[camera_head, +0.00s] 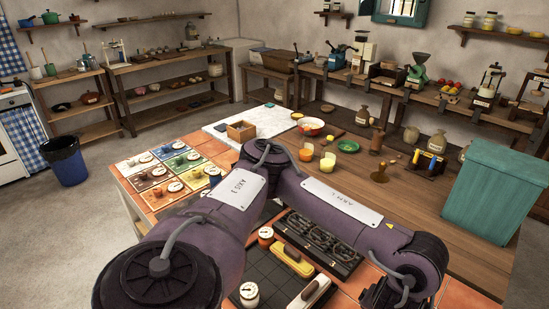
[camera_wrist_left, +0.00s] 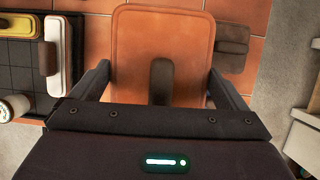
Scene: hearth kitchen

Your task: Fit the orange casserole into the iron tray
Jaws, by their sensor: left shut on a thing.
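In the left wrist view an orange, rounded-rectangular casserole (camera_wrist_left: 135,45) with a dark upright strip on its face lies between the fingers of my left gripper (camera_wrist_left: 160,82). The gripper is shut on it. Whether it touches the tiles below is unclear. A dark gridded surface, seemingly the iron tray (camera_wrist_left: 22,92), is at the left of that view. In the head view the tray (camera_head: 268,277) lies at the bottom, partly behind my left arm. The casserole does not show there; my left gripper is at or beyond the lower right edge. My right gripper is out of view.
A black rack (camera_head: 318,243) stands behind. A brown block (camera_wrist_left: 233,45) lies right of the casserole. A teal bin (camera_head: 493,190) stands at right.

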